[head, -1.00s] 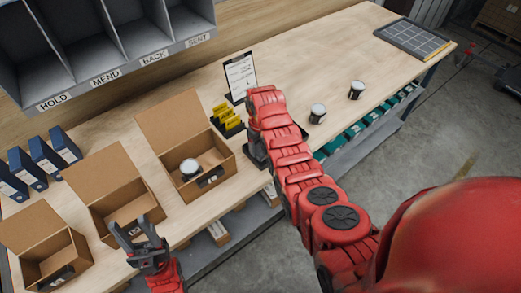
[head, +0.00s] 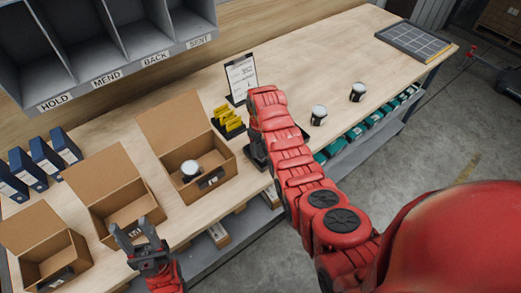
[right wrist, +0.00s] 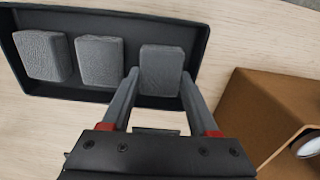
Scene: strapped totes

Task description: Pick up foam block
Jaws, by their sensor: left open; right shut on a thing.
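In the right wrist view, three grey foam blocks sit in a row in a dark tray (right wrist: 80,13): a left block (right wrist: 41,55), a middle block (right wrist: 100,62) and a right block (right wrist: 161,66). My right gripper (right wrist: 159,84) has its fingers on both sides of the right block and is shut on it. The block is still at the tray; I cannot tell if it is clear of the floor. In the head view my right arm hides the blocks and most of the tray. My left gripper (head: 132,231) is open and empty by the table's front edge.
Open cardboard boxes stand left of my right arm; the nearest box (head: 224,171) holds a white-topped jar (head: 190,169). Two more jars (head: 318,115) (head: 357,91) stand to the right. Yellow cards (head: 228,119) and a sign (head: 241,77) stand behind.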

